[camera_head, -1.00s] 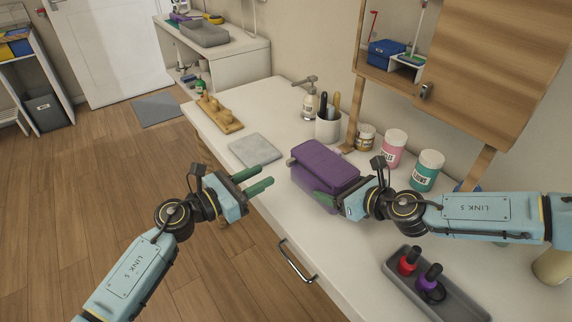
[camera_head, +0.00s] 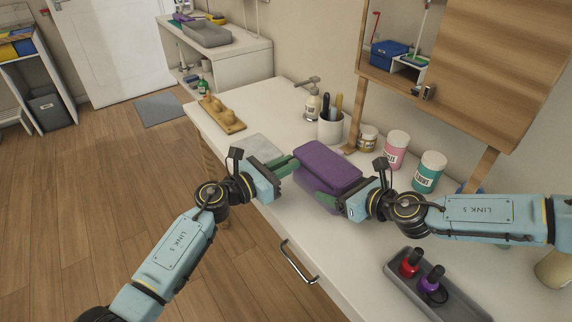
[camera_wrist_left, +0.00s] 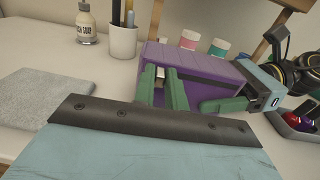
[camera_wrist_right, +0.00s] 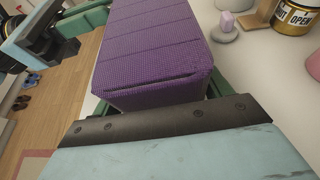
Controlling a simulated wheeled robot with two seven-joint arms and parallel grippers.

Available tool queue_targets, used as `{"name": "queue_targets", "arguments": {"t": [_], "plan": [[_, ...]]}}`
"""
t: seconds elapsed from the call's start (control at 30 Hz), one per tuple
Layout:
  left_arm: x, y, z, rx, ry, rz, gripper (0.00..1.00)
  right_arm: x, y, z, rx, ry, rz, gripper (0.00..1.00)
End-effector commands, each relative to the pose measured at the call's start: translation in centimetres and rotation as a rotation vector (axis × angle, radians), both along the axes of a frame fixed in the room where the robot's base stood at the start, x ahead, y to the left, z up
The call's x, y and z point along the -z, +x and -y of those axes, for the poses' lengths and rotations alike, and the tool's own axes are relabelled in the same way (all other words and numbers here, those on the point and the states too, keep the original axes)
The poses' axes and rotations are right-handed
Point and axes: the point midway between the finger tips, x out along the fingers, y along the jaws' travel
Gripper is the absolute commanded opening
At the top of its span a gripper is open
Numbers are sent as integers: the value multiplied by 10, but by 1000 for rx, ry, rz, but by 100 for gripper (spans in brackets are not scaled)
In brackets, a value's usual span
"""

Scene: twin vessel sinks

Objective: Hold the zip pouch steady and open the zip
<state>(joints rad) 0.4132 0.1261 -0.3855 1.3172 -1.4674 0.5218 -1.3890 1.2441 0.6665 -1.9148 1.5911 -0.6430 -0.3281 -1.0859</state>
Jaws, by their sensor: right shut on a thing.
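The purple zip pouch (camera_head: 330,165) lies on the white counter; its quilted top fills much of the right wrist view (camera_wrist_right: 150,40). My right gripper (camera_head: 338,190) is shut across the pouch's right end, a green finger on each side; the far finger is mostly hidden in the head view. My left gripper (camera_head: 288,168) is at the pouch's left end. In the left wrist view its two green fingers (camera_wrist_left: 163,88) are apart, with a small pale metallic tab (camera_wrist_left: 166,73), apparently the zip pull, between them. I cannot tell whether they touch it.
A grey flat slab (camera_head: 258,148) lies left of the pouch. A cup of brushes (camera_head: 330,128), a soap bottle (camera_head: 312,104), a pink jar (camera_head: 395,150) and a teal jar (camera_head: 428,172) stand behind. A grey tray (camera_head: 450,302) with nail polish bottles is in front right.

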Motion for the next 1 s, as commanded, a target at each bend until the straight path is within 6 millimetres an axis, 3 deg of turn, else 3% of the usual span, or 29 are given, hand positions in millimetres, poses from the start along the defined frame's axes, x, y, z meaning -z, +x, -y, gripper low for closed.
{"name": "queue_targets", "arguments": {"t": [0.1,0.47,0.8,1.0], "plan": [[0,0,0,0,0,0,0,-1,0,0,0,1,1,51],[1,-6,5,1,2,-2,0,-1,0,0,0,1,1,51],[2,-67,58,4,3,-3,0,-1,0,0,0,0,1,51],[2,-83,72,3,2,-4,0,-1,0,-1,-1,0,3,51]]}}
